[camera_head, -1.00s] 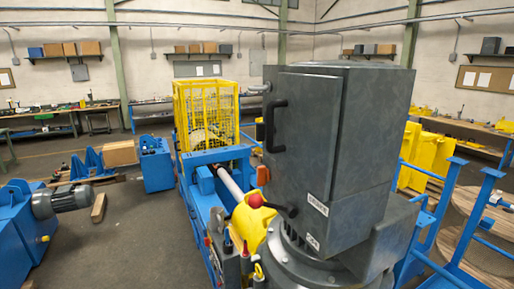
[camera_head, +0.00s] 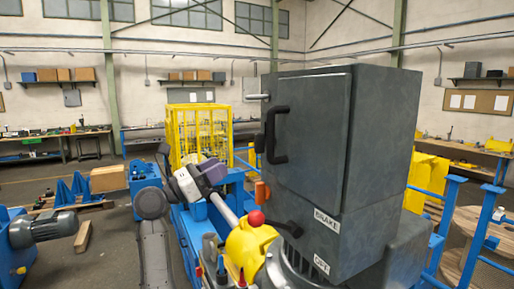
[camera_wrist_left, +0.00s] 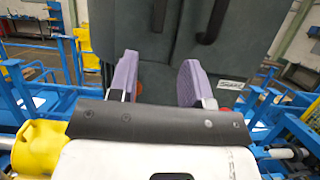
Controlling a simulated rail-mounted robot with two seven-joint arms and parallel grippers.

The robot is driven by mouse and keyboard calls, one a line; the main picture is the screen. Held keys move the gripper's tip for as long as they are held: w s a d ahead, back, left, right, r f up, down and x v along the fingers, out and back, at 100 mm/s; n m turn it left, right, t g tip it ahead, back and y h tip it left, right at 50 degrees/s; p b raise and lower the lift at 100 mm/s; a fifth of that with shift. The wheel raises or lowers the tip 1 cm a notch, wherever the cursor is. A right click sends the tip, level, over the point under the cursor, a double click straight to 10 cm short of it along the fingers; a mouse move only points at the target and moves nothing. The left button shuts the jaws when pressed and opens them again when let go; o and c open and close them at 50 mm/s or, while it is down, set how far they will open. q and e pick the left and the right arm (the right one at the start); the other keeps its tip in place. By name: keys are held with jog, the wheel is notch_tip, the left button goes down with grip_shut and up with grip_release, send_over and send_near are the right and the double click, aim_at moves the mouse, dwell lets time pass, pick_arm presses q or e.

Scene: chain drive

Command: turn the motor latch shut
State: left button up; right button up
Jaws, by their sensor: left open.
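A tall dark grey cabinet (camera_head: 350,150) stands above the motor housing. Its front carries a black loop handle (camera_head: 275,133) and, lower down, a lever with a red knob (camera_head: 256,218) beside a label that seems to read BRAKE. I cannot tell for sure which part is the motor latch. My left gripper (camera_head: 208,172) is left of the cabinet, apart from the handle. In the left wrist view its purple fingers (camera_wrist_left: 160,82) are spread and empty, with the grey cabinet face (camera_wrist_left: 158,58) beyond them. A red part shows partly behind one finger. My right gripper is not in view.
Blue railings (camera_head: 481,225) stand at the right. A grey motor (camera_head: 45,229) on a blue stand is at the left.

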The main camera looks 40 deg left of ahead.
aim_at(255, 143)
pick_arm(q)
jog(key=p+x, duration=0.1)
jog(key=x, duration=0.3)
jog(key=p+x, duration=0.2)
jog(key=x, duration=0.1)
jog(key=p+x, duration=0.1)
jog(key=x, duration=0.3)
jog(key=shift+w+r, duration=0.15)
jog(key=shift+r, duration=0.35)
jog(key=shift+p+x, duration=0.6)
jog(key=shift+x, duration=0.4)
jog(key=shift+f, duration=0.1)
jog(key=shift+c, duration=0.2)
grip_shut()
